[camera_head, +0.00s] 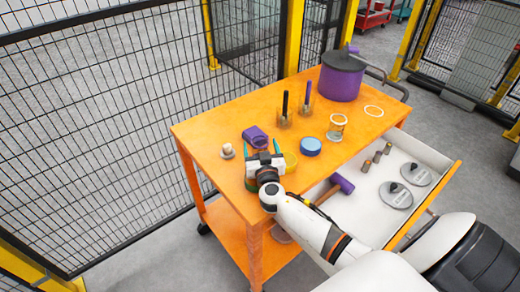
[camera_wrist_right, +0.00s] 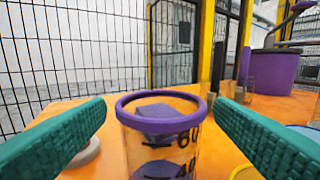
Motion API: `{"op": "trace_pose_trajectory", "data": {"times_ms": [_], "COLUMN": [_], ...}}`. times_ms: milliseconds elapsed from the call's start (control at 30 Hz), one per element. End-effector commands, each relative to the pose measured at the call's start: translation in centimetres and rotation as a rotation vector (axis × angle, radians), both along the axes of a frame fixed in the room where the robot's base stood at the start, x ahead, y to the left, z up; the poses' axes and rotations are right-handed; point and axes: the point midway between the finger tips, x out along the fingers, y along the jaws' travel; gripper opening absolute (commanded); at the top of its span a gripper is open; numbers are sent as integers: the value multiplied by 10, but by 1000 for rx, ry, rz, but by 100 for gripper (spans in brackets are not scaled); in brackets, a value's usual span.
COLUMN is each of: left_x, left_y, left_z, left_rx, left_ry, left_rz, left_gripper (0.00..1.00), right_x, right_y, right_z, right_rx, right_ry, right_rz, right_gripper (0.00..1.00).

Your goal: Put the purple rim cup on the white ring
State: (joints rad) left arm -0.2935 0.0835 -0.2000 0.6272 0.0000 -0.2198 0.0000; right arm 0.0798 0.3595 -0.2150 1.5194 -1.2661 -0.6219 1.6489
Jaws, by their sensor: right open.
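The purple rim cup (camera_wrist_right: 160,135) is a clear cup with a purple rim and dark number marks. It stands upright in the right wrist view, between the two green fingers of my right gripper (camera_head: 262,149). The fingers are open, with a gap visible on each side of the rim. In the head view the cup is hard to make out by the gripper. My left gripper is not in view.
A purple container (camera_head: 255,137) lies just beyond my right gripper. A blue round tin (camera_head: 310,146), a clear cup with a pale rim (camera_head: 336,127), two dark upright rods and a purple pot (camera_head: 341,80) stand on the table (camera_head: 215,125). An open drawer (camera_head: 350,210) holds a mallet and weights.

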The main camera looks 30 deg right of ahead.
Motion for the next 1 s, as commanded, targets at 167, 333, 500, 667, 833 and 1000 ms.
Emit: {"op": "trace_pose_trajectory", "data": {"times_ms": [167,333,500,667,833,1000], "left_x": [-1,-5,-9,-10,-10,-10], "left_y": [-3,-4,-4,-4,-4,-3], "left_z": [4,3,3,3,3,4], "left_rx": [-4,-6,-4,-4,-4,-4], "left_ry": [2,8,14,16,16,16], "left_rz": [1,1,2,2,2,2], "left_gripper": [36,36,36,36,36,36], "right_x": [15,16,16,16,16,16], "right_y": [-8,-8,-8,-8,-8,-8], "right_z": [0,-1,-1,-1,-1,2], "right_rx": [-2,0,0,0,0,1], "right_ry": [1,0,0,1,0,0], "right_rz": [-1,0,-1,-1,-1,-1], "right_gripper": [77,77,66,40,25,25]}}
